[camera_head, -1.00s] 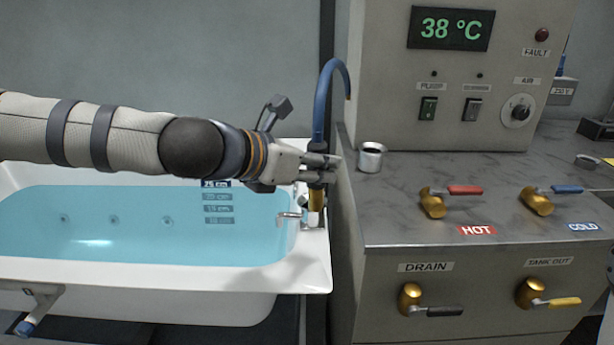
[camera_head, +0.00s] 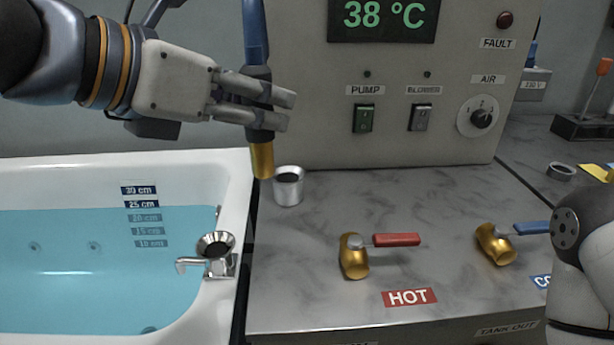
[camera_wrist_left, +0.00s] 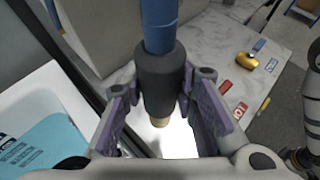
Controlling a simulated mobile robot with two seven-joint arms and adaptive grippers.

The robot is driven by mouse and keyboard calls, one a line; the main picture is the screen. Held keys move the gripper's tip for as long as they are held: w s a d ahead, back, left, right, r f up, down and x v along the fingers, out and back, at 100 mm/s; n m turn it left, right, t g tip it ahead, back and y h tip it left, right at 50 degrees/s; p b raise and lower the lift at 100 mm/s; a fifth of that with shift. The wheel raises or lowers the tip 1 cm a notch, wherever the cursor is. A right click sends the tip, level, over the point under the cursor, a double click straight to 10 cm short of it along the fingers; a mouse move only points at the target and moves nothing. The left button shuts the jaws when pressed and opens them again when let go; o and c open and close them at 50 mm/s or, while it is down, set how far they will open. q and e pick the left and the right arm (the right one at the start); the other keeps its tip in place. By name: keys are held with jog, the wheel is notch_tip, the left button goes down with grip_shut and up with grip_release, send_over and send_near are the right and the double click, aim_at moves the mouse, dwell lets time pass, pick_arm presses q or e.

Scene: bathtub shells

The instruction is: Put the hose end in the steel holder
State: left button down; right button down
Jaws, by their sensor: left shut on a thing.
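The blue hose (camera_head: 255,35) hangs down to a dark grip and a brass hose end (camera_head: 262,160). My left gripper (camera_head: 265,105) is shut on the dark grip of the hose and holds it upright. The hose and its dark grip (camera_wrist_left: 158,85) also show between the fingers in the left wrist view. The steel holder (camera_head: 289,187) is an open cup standing on the counter's left back part. The brass tip appears just left of the holder's rim in the head view; I cannot tell its exact height. Part of my right arm shows at the right edge, its gripper out of view.
The bathtub (camera_head: 180,165) with blue water lies left, with a tap (camera_head: 205,265) on its rim. The counter (camera_head: 320,260) carries a red-handled HOT valve (camera_head: 355,255) and a blue-handled valve (camera_head: 495,243). A control panel (camera_head: 300,110) rises behind the holder.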

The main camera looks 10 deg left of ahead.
pick_arm(q)
jog(key=shift+w+d, duration=0.1)
jog(key=shift+w, duration=0.05)
jog(key=shift+w+f, duration=6.35)
jog(key=shift+w, duration=0.25)
jog(key=shift+f+b, duration=0.25)
jog(key=shift+b, duration=0.05)
jog(key=c, duration=1.3)
grip_release()
